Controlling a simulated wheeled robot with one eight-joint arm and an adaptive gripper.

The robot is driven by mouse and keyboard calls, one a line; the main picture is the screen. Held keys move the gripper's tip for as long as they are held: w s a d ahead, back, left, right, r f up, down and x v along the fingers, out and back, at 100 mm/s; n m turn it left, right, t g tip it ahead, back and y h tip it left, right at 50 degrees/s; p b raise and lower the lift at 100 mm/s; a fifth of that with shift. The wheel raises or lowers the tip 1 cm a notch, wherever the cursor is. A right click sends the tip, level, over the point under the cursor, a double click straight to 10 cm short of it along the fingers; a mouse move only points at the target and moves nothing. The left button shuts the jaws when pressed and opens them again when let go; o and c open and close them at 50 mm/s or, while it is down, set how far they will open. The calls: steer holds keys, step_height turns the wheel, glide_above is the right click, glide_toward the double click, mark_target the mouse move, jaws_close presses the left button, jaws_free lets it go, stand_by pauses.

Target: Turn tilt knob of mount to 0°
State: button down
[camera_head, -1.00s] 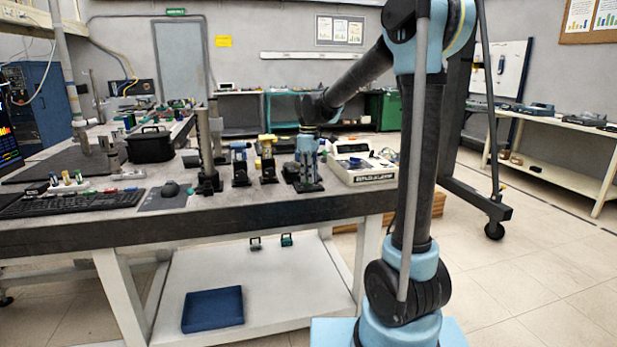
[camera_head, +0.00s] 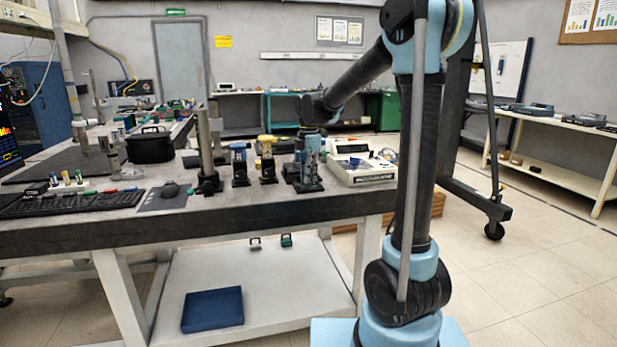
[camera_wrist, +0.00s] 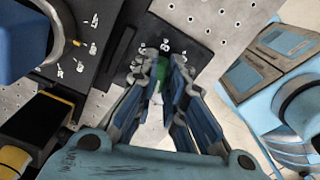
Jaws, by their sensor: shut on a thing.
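In the wrist view, my gripper (camera_wrist: 160,72) is closed around a small green part (camera_wrist: 160,76). The part looks like a knob, but the fingers hide most of it. It is over a black base plate (camera_wrist: 195,42) with a few holes. In the head view, my gripper (camera_head: 308,152) points down over the rightmost black-based mount (camera_head: 307,186) on the table. The fingers cover much of this mount. The tilt scale and knob angle cannot be read.
A blue-topped mount (camera_head: 240,165) and a yellow-topped mount (camera_head: 267,160) stand close to the left, with a tall grey post (camera_head: 206,150) beyond. A white instrument (camera_head: 362,172) stands close on the right. The table front edge (camera_head: 200,228) is near.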

steer(key=shift+w+n, duration=0.2)
steer(key=shift+n, duration=1.5)
steer(key=c, duration=1.7)
jaws_free()
steer(key=shift+o, duration=0.2)
steer(key=shift+r, duration=0.1)
step_height(320, 180, up, 12)
